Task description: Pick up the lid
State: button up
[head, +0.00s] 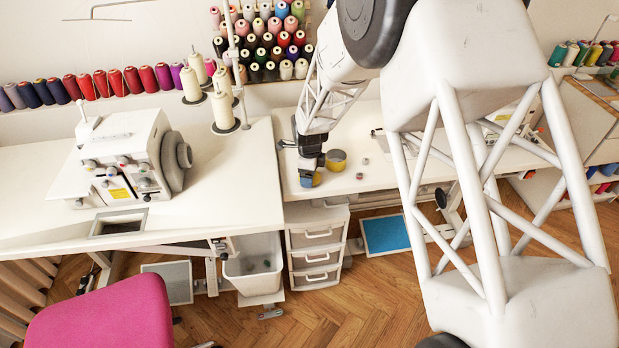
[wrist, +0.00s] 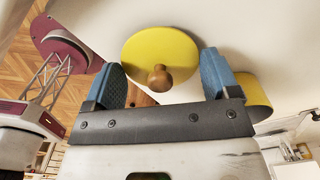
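The lid (wrist: 160,45) is a round yellow disc with a brown wooden knob (wrist: 159,78), lying on the white table in the wrist view. My gripper (wrist: 163,66) is open, with its two blue fingers on either side of the knob and clear gaps to it. In the head view my gripper (head: 308,178) points down low over the table, and a sliver of the yellow lid (head: 317,179) shows beside it. A yellow round container (head: 336,160) stands close to the right; it also shows beside the right finger in the wrist view (wrist: 252,90).
A few small items (head: 363,162) lie right of the container. A sewing machine (head: 128,155) stands on the left table. Thread cones (head: 222,108) stand behind it. Drawers (head: 317,243) sit under the table edge. The tabletop in front of the container is clear.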

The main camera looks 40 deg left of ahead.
jog(key=c, duration=0.3)
jog(key=shift+c, duration=0.2)
jog(key=shift+r, duration=0.15)
jog(key=shift+r, duration=0.85)
jog(key=shift+s+d+r, duration=0.1)
jog(key=shift+d+r, duration=0.05)
jog(key=shift+r, duration=0.25)
jog(key=shift+s+d+r, duration=0.1)
jog(key=shift+r, duration=0.3)
jog(key=s+d+r, duration=0.1)
jog(key=s+d, duration=0.9)
jog(key=d, duration=0.1)
jog(key=shift+s+d+r, duration=0.15)
jog(key=shift+d+r, duration=0.05)
jog(key=w+a+r, duration=0.2)
jog(key=w+a, duration=0.2)
jog(key=w, duration=0.6)
jog(key=w+a+r, duration=0.3)
jog(key=w+a, duration=0.1)
jog(key=w, duration=0.7)
jog(key=shift+w+a+r, duration=0.3)
jog(key=shift+r, duration=0.05)
